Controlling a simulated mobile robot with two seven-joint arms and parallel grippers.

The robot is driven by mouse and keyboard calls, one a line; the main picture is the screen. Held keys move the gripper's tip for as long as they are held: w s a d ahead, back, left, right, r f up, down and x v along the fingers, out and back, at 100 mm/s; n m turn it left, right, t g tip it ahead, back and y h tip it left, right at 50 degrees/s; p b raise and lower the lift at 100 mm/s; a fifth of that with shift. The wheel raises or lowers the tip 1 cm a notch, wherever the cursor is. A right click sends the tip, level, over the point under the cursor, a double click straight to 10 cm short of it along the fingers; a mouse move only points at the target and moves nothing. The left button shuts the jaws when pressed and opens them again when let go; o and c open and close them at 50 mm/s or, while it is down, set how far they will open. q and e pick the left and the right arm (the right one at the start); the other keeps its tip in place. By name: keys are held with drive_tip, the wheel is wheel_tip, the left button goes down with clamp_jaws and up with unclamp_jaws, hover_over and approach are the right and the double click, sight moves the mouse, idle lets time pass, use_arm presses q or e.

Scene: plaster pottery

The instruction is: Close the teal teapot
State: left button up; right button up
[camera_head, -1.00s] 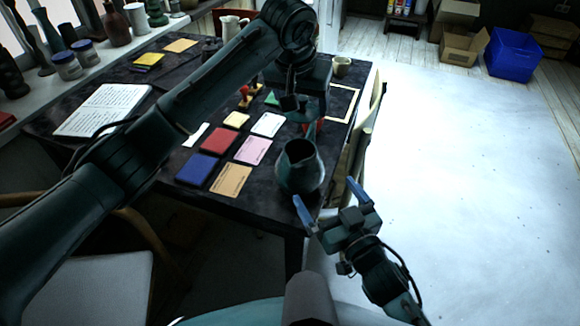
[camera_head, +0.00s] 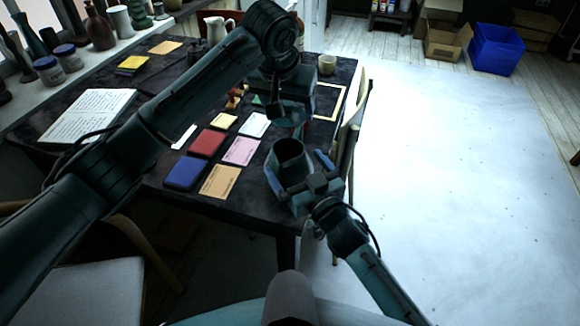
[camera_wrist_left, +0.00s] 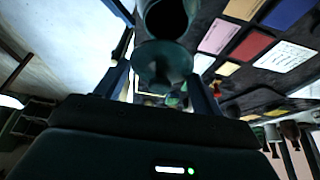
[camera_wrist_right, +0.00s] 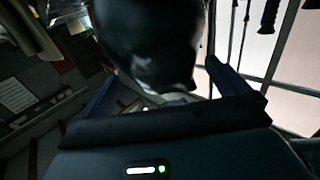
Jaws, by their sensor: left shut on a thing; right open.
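The teal teapot (camera_head: 289,153) stands upright near the front right corner of the dark table, with its round mouth open. It shows dark at the top of the left wrist view (camera_wrist_left: 168,14). My left gripper (camera_head: 290,116) is shut on the teal lid (camera_wrist_left: 162,62), holding it above and beyond the teapot, apart from the mouth. My right gripper (camera_head: 303,176) is open at the teapot's near right side. In the right wrist view the dark teapot body (camera_wrist_right: 155,40) fills the space between its fingers; whether they touch it is unclear.
Left of the teapot lie a blue box (camera_head: 184,172), a red box (camera_head: 207,143) and several cards, including an orange one (camera_head: 219,181). A chair (camera_head: 352,122) stands against the table's right edge. A cup (camera_head: 327,64) stands at the back.

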sight(281, 145)
drive_tip(key=shift+x, duration=1.95)
drive_tip(key=c, duration=1.2)
use_arm(q)
drive_tip(key=shift+f, duration=2.6)
use_arm(e)
drive_tip(key=shift+c, duration=0.2)
